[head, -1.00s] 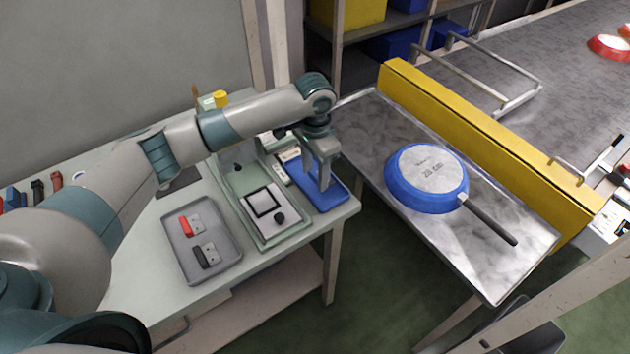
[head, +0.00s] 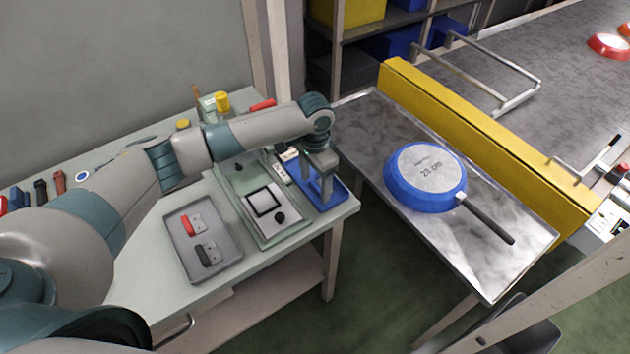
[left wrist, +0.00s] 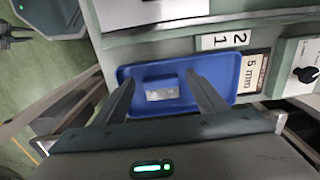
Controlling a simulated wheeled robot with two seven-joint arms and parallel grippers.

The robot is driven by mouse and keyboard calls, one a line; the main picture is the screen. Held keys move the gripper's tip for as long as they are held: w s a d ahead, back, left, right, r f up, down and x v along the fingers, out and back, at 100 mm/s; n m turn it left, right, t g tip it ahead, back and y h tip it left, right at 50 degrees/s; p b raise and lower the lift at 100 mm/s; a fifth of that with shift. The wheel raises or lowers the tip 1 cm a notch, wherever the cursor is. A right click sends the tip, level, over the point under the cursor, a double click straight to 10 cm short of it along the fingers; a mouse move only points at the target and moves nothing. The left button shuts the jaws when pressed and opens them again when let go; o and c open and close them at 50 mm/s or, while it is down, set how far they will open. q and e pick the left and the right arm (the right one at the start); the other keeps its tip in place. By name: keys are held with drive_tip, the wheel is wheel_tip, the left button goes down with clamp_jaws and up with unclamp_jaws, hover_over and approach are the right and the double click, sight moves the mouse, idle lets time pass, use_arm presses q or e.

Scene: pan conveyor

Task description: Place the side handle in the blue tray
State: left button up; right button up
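The blue tray (head: 332,205) sits at the right end of the pale green workbench, and it fills the middle of the left wrist view (left wrist: 232,68). The side handle (left wrist: 161,89), blue with a bright metal plate, lies in the tray. My left gripper (head: 316,184) points down over the tray. In the left wrist view its fingers (left wrist: 160,80) are spread on either side of the handle with gaps, so it is open. In the head view the handle is hidden by this gripper. A dark pronged part at the upper left of the wrist view may be my right gripper (left wrist: 12,36).
A grey tray (head: 180,254) with a red and a black handle lies left of a green fixture (head: 275,238). A blue pan (head: 425,178) rests upside down on the metal table (head: 480,262). A yellow barrier (head: 480,140) borders the conveyor. A floor gap separates bench and table.

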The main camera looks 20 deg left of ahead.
sight(315, 187)
idle(0.3)
use_arm(q)
wheel_tip(315, 187, up, 12)
drive_tip(key=b, duration=0.2)
drive_tip(key=shift+r+b, duration=0.15)
drive_tip(key=shift+b, duration=0.15)
idle(0.6)
